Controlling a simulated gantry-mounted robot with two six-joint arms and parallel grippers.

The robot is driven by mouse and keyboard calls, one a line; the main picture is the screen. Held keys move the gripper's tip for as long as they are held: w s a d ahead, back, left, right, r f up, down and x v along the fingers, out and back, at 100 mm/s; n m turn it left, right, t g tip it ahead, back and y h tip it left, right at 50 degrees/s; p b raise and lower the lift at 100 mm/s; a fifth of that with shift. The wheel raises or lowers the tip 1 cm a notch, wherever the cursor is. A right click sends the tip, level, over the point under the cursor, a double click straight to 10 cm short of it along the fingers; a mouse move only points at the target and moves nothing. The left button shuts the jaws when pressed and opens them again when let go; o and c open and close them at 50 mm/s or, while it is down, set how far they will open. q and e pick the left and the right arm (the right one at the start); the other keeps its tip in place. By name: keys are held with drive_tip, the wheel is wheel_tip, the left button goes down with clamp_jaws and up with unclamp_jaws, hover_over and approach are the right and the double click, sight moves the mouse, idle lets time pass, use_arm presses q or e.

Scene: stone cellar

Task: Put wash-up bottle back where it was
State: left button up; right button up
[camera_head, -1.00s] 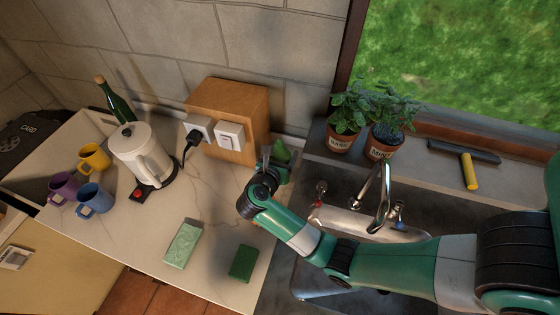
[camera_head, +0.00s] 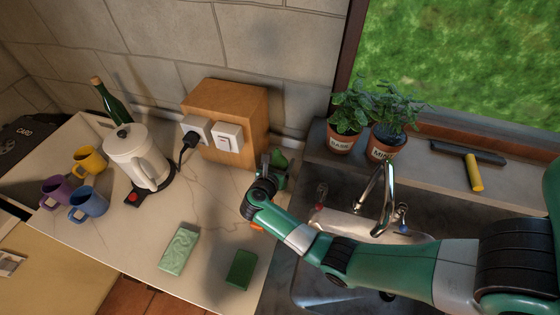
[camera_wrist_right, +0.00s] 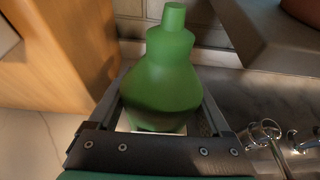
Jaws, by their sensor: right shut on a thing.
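The green wash-up bottle (camera_wrist_right: 172,65) stands upright between the jaws in the right wrist view. My right gripper (camera_wrist_right: 165,115) is shut on its lower body. In the head view the bottle (camera_head: 281,160) shows only in part behind my right gripper (camera_head: 268,170), near the back of the counter beside the wooden box. Its base is hidden, so I cannot tell whether it touches the counter. My left gripper is not in view.
The wooden box (camera_head: 228,100) with sockets stands left of the bottle. The sink tap (camera_head: 388,190) and potted herbs (camera_head: 347,135) are to the right. A kettle (camera_head: 138,155), mugs (camera_head: 90,160), a light green sponge (camera_head: 179,248) and a dark green one (camera_head: 241,269) are on the counter (camera_head: 120,235).

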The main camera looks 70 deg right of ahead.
drive_tip(key=o, duration=1.6)
drive_tip(key=shift+f, duration=0.1)
drive_tip(key=shift+a+r+p, duration=0.25)
drive_tip(key=shift+r+p, duration=0.05)
drive_tip(key=shift+r, duration=0.05)
drive_tip(key=p+v, duration=0.1)
drive_tip(key=v, duration=1)
drive_tip(key=shift+a, duration=0.25)
